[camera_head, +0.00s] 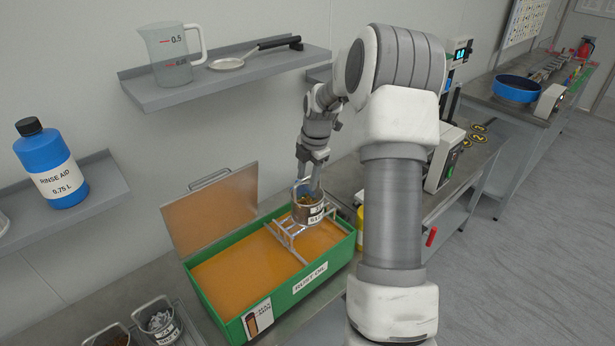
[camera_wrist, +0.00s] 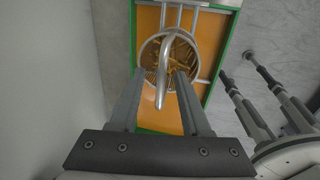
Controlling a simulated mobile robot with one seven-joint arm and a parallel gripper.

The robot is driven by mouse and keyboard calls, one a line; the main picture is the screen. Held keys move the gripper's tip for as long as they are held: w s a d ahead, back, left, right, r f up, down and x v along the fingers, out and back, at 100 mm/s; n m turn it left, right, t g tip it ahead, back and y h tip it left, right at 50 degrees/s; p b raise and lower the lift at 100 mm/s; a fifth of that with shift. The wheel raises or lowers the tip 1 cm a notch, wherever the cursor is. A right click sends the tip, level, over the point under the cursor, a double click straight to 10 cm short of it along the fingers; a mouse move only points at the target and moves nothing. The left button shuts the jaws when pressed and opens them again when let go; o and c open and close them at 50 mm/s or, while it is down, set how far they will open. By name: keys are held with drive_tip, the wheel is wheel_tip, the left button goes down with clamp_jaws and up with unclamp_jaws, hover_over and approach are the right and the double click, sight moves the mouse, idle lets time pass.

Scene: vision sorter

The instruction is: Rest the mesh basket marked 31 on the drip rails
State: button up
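The mesh basket (camera_head: 309,212) has a white label that seems to read 31, and brown pieces inside. It is upright over the drip rails (camera_head: 284,235) and appears to rest on them. In the wrist view the basket (camera_wrist: 183,52) is seen from above, with its curved metal handle (camera_wrist: 162,72) rising between my fingers. The rails (camera_wrist: 178,17) show beyond it. My gripper (camera_wrist: 160,78) is open, with a gap visible on both sides of the handle. In the head view my gripper (camera_head: 308,186) is just above the basket. The basket's underside is hidden.
The rails span a green tank (camera_head: 320,279) of orange liquid marked RUST OIL, its lid (camera_head: 210,210) raised behind. Two other baskets (camera_head: 162,326) stand at the lower left. A shelf (camera_head: 225,78) with a jug hangs above. A yellow container (camera_head: 360,225) stands right of the tank.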

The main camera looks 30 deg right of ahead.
drive_tip(key=shift+f, duration=0.1)
drive_tip(key=s+r+b, duration=0.2)
drive_tip(key=s+r, duration=0.1)
drive_tip(key=r, duration=1.4)
drive_tip(key=shift+s+d+r, duration=0.15)
drive_tip(key=shift+d, duration=0.15)
drive_tip(key=s+a+r+m+t+h+b, duration=0.1)
drive_tip(key=s+a+m, duration=0.45)
drive_tip(key=a, duration=0.35)
drive_tip(key=s+a+r+m, duration=0.2)
drive_tip(key=s+a+m, duration=0.3)
drive_tip(key=a, duration=0.5)
drive_tip(key=s+a+f+m+t, duration=0.1)
drive_tip(key=s+f+m, duration=0.2)
drive_tip(key=s+m, duration=0.2)
drive_tip(key=s+a+f+m+t+b, duration=0.1)
drive_tip(key=s+a+f+m, duration=0.1)
drive_tip(key=s, duration=0.9)
drive_tip(key=f+m, duration=0.1)
drive_tip(key=m, duration=0.1)
drive_tip(key=shift+a+m+y+b, duration=0.3)
drive_tip(key=shift+m, duration=0.05)
